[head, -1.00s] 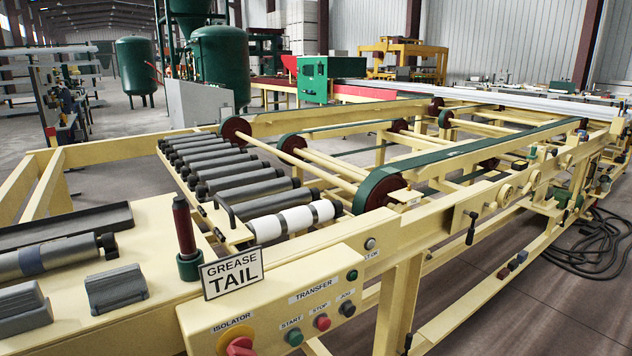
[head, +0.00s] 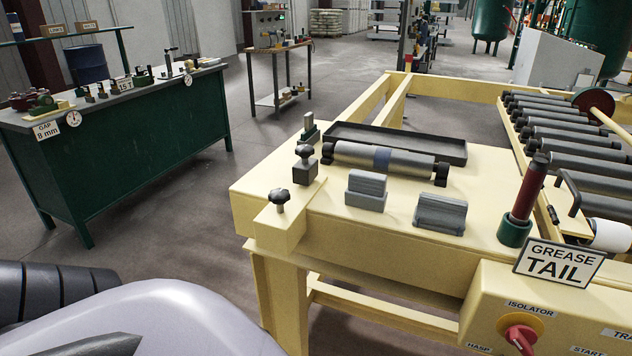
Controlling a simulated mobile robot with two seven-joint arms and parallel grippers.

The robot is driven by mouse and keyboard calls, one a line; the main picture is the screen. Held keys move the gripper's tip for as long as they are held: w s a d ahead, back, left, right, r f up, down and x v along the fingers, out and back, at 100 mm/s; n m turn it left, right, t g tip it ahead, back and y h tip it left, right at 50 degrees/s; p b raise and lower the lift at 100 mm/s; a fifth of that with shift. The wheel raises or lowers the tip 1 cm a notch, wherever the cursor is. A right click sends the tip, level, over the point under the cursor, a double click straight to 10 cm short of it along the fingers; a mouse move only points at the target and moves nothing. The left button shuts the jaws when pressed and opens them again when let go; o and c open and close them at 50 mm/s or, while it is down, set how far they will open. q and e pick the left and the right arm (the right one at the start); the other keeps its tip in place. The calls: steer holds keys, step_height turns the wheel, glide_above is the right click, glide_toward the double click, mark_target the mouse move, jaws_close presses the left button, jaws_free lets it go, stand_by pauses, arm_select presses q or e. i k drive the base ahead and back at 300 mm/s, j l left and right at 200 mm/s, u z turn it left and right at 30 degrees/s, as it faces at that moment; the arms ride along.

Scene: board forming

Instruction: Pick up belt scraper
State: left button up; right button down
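No object is plainly marked as the belt scraper, so I cannot tell which it is. On the yellow frame's end lie two grey blocks, one on the left (head: 367,190) and one on the right (head: 440,213). A grey roller with a blue-grey band (head: 383,160) lies behind them, in front of a dark shallow tray (head: 440,148). A small grey-green piece (head: 310,128) stands at the far left corner. A dark red cylinder in a green cup (head: 522,212) stands upright at right. Neither gripper is clearly visible; a pale arm part of mine fills the lower left.
A green workbench (head: 135,165) with tools and gauges stands at left. Black knobs (head: 305,165) rise from the frame's left end. A GREASE TAIL sign (head: 560,263) and red isolator switch (head: 521,337) are at front right. Bare floor lies between bench and frame.

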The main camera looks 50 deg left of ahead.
mark_target(365, 190)
steer(key=u, duration=1.2)
